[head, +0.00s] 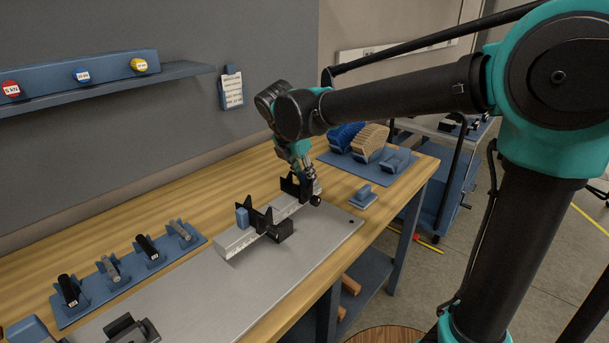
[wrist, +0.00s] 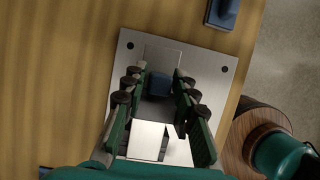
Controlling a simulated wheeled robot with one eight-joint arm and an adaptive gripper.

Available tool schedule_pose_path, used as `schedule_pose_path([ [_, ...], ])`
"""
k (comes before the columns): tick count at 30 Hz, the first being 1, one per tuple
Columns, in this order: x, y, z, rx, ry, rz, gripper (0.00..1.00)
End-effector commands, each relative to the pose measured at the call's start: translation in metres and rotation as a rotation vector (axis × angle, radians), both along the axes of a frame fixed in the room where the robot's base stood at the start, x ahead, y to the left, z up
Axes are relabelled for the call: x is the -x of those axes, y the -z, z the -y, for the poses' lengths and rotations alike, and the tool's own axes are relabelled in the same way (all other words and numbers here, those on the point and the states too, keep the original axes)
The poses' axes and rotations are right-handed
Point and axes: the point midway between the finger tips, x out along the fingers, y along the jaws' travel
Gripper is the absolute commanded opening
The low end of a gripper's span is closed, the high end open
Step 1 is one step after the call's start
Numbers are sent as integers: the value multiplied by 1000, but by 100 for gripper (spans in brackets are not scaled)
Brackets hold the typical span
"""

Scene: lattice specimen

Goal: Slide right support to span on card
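The right support (head: 290,186) is a black piece with upright prongs on the pale metal beam, near its far right end. My gripper (head: 306,186) points down at it. In the wrist view the fingers (wrist: 158,80) stand on either side of a blue block (wrist: 159,85) and dark body, with small gaps beside the blue block; contact lower down cannot be told. The left support (head: 262,217) is black with a blue block, nearer on the beam (head: 236,241). The card (head: 232,91) hangs on the grey wall; its writing is too small to read.
The beam lies on a grey metal plate (head: 310,250) on the wooden bench (head: 130,212). A blue rack (head: 75,312) of dark and metal rollers is at left. A small blue holder (head: 363,196) sits right of my gripper. Blue and tan blocks (head: 368,143) stand behind.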

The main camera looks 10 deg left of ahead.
Motion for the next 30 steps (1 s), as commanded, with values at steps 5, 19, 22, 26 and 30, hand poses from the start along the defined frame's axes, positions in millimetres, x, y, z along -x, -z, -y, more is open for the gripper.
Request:
schedule_pose_path([
  [5, 0, 0, 0, 0, 0, 0, 2],
  [19, 10, 0, -7, -1, -2, -1, 0],
  [22, 19, 0, -11, -1, -4, -1, 0],
  [26, 26, 0, -15, -1, -1, -1, 0],
  [30, 27, 0, -15, 0, -1, -1, 0],
])
